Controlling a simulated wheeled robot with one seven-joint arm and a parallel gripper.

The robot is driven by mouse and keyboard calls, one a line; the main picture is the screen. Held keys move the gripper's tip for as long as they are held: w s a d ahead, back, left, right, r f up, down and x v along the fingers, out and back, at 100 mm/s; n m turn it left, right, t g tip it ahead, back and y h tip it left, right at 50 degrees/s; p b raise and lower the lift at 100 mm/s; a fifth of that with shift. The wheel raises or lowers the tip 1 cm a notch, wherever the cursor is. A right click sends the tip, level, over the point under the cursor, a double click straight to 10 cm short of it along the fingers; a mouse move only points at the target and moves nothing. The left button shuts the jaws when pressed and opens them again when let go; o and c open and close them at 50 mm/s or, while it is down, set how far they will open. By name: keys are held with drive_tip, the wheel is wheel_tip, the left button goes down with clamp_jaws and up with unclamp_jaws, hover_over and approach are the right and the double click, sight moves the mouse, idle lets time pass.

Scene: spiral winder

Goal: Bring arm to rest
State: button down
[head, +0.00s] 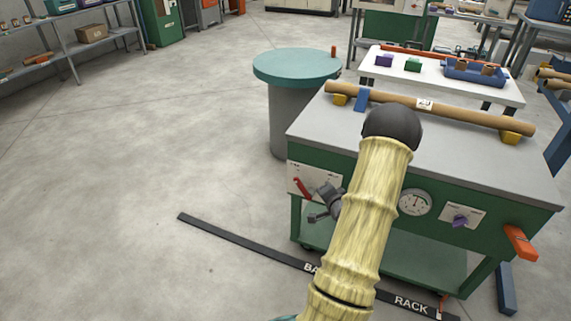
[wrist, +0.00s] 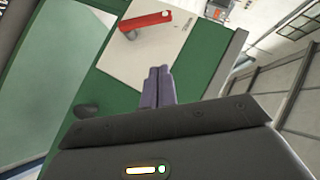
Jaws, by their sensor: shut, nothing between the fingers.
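My gripper (wrist: 158,86) shows in the wrist view with its two grey-purple fingers together and nothing between them. In the head view my gripper (head: 315,218) is partly hidden by my yellow arm, at the left part of the green machine (head: 297,225). In the wrist view the fingers overlap the lower part of a white panel (wrist: 150,55) with a red lever (wrist: 147,20). The same red lever (head: 303,188) shows in the head view, left of the gripper. I cannot tell whether the fingers touch the panel.
A cardboard tube (head: 450,108) lies across yellow supports on the machine top. A dial gauge (head: 415,203), a purple knob (head: 460,221) and an orange handle (head: 520,242) are on its front. A round teal-topped table (head: 297,66) stands behind. Floor at left is clear.

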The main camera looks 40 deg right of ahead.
drive_tip(key=w+a+r+n+g+y, duration=0.1)
drive_tip(key=w+a+r+n+g, duration=0.15)
drive_tip(key=a, duration=0.45)
drive_tip(key=w+a+r+n+g+y, duration=0.1)
drive_tip(key=a+r+n, duration=0.1)
drive_tip(key=a+n, duration=0.35)
drive_tip(key=w+a+r+n+g+y, duration=0.1)
drive_tip(key=a+r, duration=0.2)
drive_tip(key=a, duration=0.6)
drive_tip(key=s+a+r+n+g+y, duration=0.1)
drive_tip(key=s+a+r+n+g, duration=0.2)
drive_tip(key=s+a, duration=0.45)
drive_tip(key=s+a+r+n+g+y, duration=0.1)
drive_tip(key=s+a+r+n+g, duration=0.3)
drive_tip(key=a, duration=0.7)
wheel_tip(320, 180, up, 23)
drive_tip(key=n+t+p, duration=0.1)
drive_tip(key=t+p, duration=0.1)
drive_tip(key=p, duration=2.2)
drive_tip(key=shift+s+p, duration=0.15)
drive_tip(key=shift+p, duration=0.25)
drive_tip(key=shift+t, duration=0.25)
